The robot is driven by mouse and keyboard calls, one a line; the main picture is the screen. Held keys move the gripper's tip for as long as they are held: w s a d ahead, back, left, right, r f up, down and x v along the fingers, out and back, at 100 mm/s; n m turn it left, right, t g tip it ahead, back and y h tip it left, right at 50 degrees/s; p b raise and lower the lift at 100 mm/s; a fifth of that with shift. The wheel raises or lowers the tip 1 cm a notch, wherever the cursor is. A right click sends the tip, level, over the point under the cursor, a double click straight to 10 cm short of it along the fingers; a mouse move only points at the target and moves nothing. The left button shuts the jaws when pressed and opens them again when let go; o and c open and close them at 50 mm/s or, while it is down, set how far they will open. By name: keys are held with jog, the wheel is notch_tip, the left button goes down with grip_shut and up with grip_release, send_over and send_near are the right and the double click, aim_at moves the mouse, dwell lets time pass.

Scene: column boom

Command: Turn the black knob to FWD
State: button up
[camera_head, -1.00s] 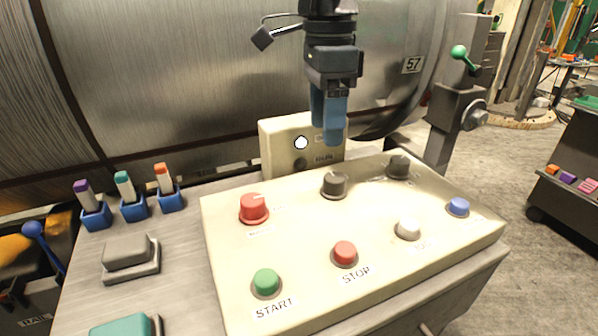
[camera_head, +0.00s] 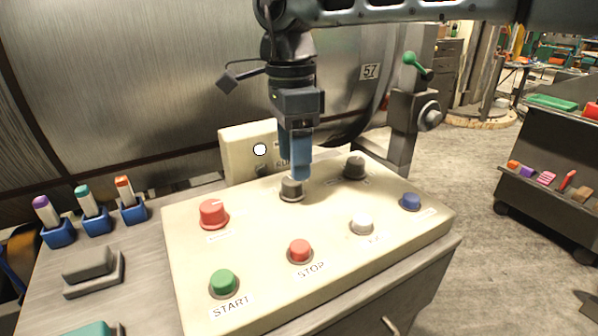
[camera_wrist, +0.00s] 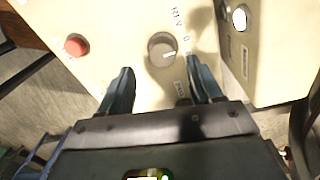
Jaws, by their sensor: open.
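The dark grey-black knob (camera_head: 291,190) stands on the back middle of the cream panel (camera_head: 330,212). In the wrist view the knob (camera_wrist: 162,48) has a pale pointer mark directed right, toward the panel's back edge. Letters that look like REV and a 0 are printed beside it; I cannot read FWD, and my finger covers part of that area. My gripper (camera_head: 300,172) points down just over the knob, partly overlapping it. In the wrist view the fingers of my gripper (camera_wrist: 160,66) are apart, with the knob between and slightly beyond their tips. I cannot see contact.
A second dark knob (camera_head: 355,167) is to the right, and a red knob (camera_head: 213,214) to the left. A cream box (camera_head: 240,165) stands close behind.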

aim_at(292, 187)
jog(key=f, duration=0.3)
jog(key=shift+s+d+f, duration=0.15)
jog(key=shift+s+f, duration=0.05)
jog(key=shift+f, duration=0.15)
jog(key=shift+w+f, duration=0.2)
jog(key=shift+a, duration=0.2)
jog(key=shift+c, duration=0.2)
jog(key=shift+c, duration=0.6)
jog(key=shift+a, duration=0.1)
jog(key=c, duration=0.9)
